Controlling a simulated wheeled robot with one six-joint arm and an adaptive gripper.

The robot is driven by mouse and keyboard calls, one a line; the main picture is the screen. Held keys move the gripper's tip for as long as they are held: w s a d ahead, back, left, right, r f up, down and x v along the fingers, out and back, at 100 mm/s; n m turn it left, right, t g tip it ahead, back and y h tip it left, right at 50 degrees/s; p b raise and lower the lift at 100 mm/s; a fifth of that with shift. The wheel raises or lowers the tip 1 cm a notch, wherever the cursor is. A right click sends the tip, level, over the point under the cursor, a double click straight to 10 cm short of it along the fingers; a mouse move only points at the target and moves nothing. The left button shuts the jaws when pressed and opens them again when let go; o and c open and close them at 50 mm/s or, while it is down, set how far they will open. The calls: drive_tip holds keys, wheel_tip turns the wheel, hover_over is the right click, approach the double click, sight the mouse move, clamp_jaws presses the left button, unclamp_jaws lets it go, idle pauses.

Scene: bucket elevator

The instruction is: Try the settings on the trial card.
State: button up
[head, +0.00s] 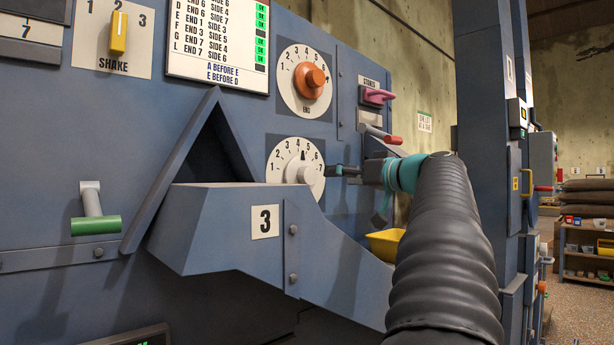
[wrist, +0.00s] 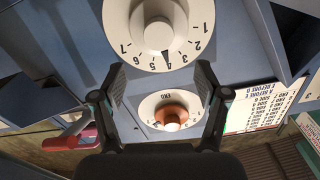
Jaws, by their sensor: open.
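The trial card (head: 218,40) hangs at the top of the blue panel, its upper lines cut off. Lower lines pair END and SIDE numbers, above "A before E" and "E before D"; green and dark marks run beside it. The END dial's orange knob (head: 310,76) has its mark toward the right. The white knob (head: 300,175) on the lower dial points about at 4. The yellow SHAKE knob (head: 118,33) points at 2. My gripper (wrist: 160,78) is open and empty, facing the white knob (wrist: 160,32), which lies just beyond and between its fingertips.
A chute marked 3 (head: 235,235) juts out below the dials. A green-handled lever (head: 95,222) is at left. A yellow tray (head: 385,243) is partly hidden behind my arm.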

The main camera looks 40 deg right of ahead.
sight(311, 176)
drive_tip(key=w, duration=0.3)
drive_tip(key=w+p, duration=0.1)
drive_tip(key=w, duration=0.3)
drive_tip(key=w+p, duration=0.1)
drive_tip(key=w, duration=0.2)
drive_tip(key=shift+w+a, duration=0.3)
drive_tip(key=c, duration=1.2)
drive_tip(key=shift+o, duration=0.2)
drive_tip(key=shift+m, duration=0.4)
drive_tip(key=m, duration=0.4)
drive_tip(key=shift+m+p, duration=0.3)
drive_tip(key=shift+p, duration=0.05)
drive_tip(key=shift+m+p, duration=0.55)
drive_tip(key=shift+m, duration=1.65)
